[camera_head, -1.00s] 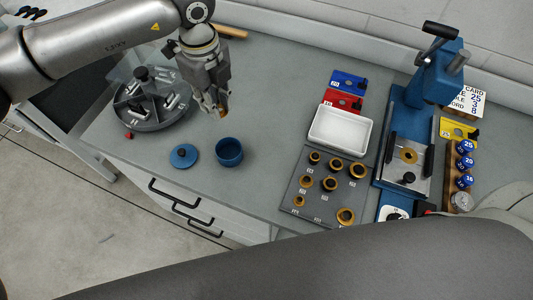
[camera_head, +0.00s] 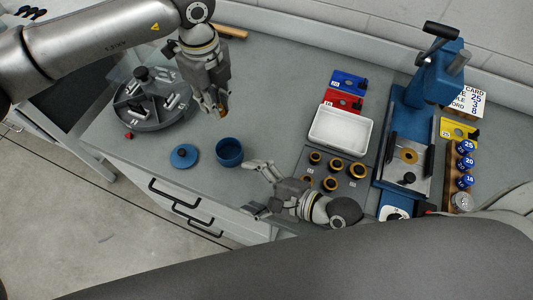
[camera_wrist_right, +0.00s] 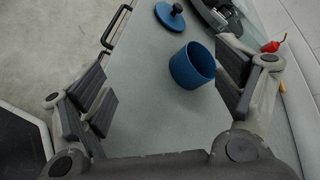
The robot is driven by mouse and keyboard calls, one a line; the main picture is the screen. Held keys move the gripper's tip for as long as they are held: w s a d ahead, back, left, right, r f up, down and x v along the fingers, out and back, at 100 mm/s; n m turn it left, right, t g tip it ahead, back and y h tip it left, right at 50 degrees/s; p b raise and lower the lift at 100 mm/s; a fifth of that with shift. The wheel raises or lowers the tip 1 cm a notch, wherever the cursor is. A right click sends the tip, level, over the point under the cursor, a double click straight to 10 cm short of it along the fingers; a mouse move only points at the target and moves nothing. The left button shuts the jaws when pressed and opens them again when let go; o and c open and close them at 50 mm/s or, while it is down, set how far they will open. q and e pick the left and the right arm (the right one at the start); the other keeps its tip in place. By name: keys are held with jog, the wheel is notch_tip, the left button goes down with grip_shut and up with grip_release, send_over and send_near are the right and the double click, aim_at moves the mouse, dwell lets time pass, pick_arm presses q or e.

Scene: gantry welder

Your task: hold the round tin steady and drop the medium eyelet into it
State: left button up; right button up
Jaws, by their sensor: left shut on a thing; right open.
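The round tin (camera_head: 229,152) is blue, open and upright on the grey bench. Its round blue lid (camera_head: 184,156) with a dark knob lies beside it on the left. My left gripper (camera_head: 221,110) points down above and behind the tin. It is shut on a small copper-coloured thing at its tips, which looks like the medium eyelet (camera_head: 224,113). My right gripper (camera_head: 258,190) is open and low, to the right and front of the tin, apart from it. In the right wrist view the tin (camera_wrist_right: 192,66) stands ahead, nearer the right-hand finger, with the lid (camera_wrist_right: 170,16) beyond.
A grey divided carousel (camera_head: 150,105) with small parts stands at the left. Right of my right gripper are a board of brass rings (camera_head: 358,192), a white tray (camera_head: 341,130) and a blue press (camera_head: 432,88). Drawer handles (camera_head: 180,200) line the front edge.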

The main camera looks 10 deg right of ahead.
aim_at(219, 149)
jog(key=w+d+m, duration=0.1)
jog(key=w+m, duration=0.1)
jog(key=w+d+m, duration=0.2)
jog(key=m, duration=0.1)
jog(key=w+d+m+g, duration=0.1)
jog(key=w+m, duration=0.1)
jog(key=shift+w+d+f+m+y, duration=0.2)
jog(key=shift+w+d+m+y, duration=0.1)
jog(key=shift+d, duration=0.05)
jog(key=shift+w+d+r+m, duration=0.1)
jog(key=shift+w+m, duration=0.3)
jog(key=shift+m, duration=0.1)
jog(key=x, duration=1.1)
jog(key=shift+w+a, duration=0.15)
jog(key=shift+a, duration=0.15)
jog(key=shift+c, duration=0.4)
jog(key=c, duration=1)
pick_arm(q)
notch_tip(219, 149, down, 11)
